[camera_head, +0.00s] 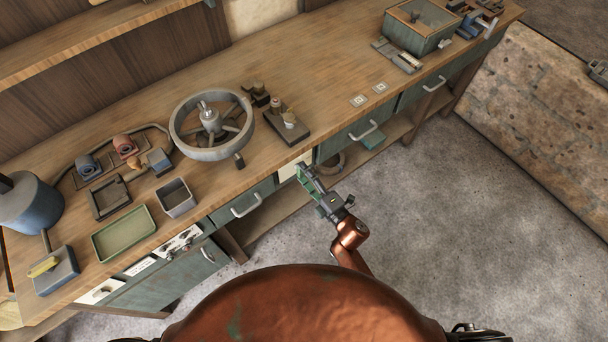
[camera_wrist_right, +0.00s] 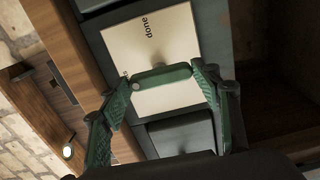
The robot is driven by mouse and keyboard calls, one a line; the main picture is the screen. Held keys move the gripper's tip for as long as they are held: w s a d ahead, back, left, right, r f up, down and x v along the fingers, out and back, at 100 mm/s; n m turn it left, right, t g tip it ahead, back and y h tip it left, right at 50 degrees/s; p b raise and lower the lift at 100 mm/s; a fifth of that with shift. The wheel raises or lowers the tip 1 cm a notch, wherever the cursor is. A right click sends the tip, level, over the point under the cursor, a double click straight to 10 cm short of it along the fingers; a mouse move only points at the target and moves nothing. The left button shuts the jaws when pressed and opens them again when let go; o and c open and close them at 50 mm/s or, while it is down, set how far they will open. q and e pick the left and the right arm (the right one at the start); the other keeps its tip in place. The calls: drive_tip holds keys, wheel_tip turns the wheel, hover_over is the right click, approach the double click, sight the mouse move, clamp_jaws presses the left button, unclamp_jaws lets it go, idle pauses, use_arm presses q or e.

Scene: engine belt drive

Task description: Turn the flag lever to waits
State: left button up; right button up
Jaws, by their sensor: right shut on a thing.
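The flag lever shows in the right wrist view as a green bar (camera_wrist_right: 162,76) lying across a cream plate (camera_wrist_right: 170,40) with a small round pin near one end. The word "done" reads sideways on the plate; any other word is mostly covered by the bar and fingers. My right gripper (camera_wrist_right: 160,92) has its green fingers at both ends of the bar and is shut on it. In the head view my right gripper (camera_head: 308,184) is at the bench front, beside the cream plate (camera_head: 290,170), and hides the lever. My left gripper is out of view.
The bench (camera_head: 330,80) carries a large handwheel (camera_head: 178,138), a green tray (camera_head: 124,234), a grey bin (camera_head: 176,198) and a lidded box (camera_head: 420,30). Drawer handles (camera_head: 246,206) stick out along the bench front. The floor (camera_head: 450,220) to the right of my arm is clear.

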drive_tip(key=shift+s+f, duration=0.1)
drive_tip(key=shift+f, duration=0.05)
idle(0.4)
drive_tip(key=o, duration=1.2)
drive_tip(key=shift+c, duration=0.2)
drive_tip(key=v, duration=1.2)
